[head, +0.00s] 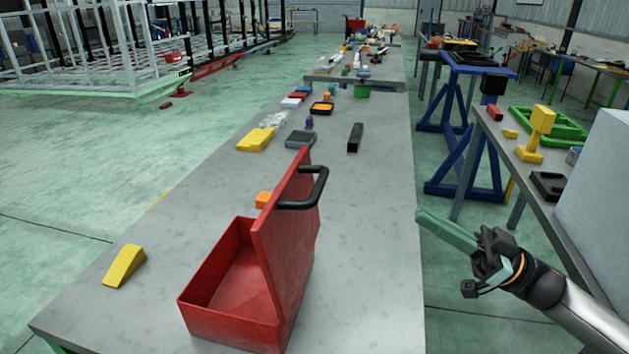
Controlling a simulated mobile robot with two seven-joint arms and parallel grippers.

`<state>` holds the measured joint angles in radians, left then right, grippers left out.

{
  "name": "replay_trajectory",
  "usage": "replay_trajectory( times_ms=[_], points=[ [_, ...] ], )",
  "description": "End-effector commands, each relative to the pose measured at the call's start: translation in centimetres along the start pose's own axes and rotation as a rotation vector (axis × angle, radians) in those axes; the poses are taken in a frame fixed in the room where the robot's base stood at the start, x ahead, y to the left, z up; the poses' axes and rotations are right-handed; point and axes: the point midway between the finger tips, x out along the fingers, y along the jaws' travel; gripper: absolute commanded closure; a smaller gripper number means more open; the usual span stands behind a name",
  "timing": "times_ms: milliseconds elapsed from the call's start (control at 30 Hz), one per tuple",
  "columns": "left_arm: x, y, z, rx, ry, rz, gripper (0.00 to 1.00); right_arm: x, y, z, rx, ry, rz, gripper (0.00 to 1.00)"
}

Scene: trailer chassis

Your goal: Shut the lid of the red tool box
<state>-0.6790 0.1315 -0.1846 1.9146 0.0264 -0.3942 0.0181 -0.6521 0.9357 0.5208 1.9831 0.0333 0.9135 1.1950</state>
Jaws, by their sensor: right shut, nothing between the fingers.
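The red tool box (213,322) stands near the front of the long grey table. Its lid (284,245) is up, standing nearly upright along the box's right side, with a black handle (318,188) on the lid's outer right face. The inside of the box shows and looks empty. My right gripper (422,217) comes in from the lower right, beyond the table's right edge. It is shut and empty, to the right of the lid and apart from it. My left gripper is not in view.
A yellow wedge (125,266) lies left of the box. An orange block (263,199) is partly hidden behind the lid. A yellow block (256,139), a dark tray (300,139) and a black bar (355,138) lie farther back. The tabletop right of the box is clear. A side table stands at right.

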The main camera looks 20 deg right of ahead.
Motion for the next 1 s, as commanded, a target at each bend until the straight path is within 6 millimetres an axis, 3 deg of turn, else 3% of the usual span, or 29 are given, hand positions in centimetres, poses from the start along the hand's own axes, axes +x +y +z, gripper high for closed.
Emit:
replay_trajectory(
  times_ms=[167,833,1000],
  points=[
    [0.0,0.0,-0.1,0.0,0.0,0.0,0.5,1.2,-0.6,-0.7,0.008,0.006,-0.04,1.0],
    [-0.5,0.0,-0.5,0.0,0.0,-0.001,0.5,10.5,-0.8,-0.8,0.005,0.007,-0.035,1.0],
    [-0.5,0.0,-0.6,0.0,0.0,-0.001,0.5,11.7,-0.8,0.6,0.007,0.007,-0.033,1.0]
  ],
)
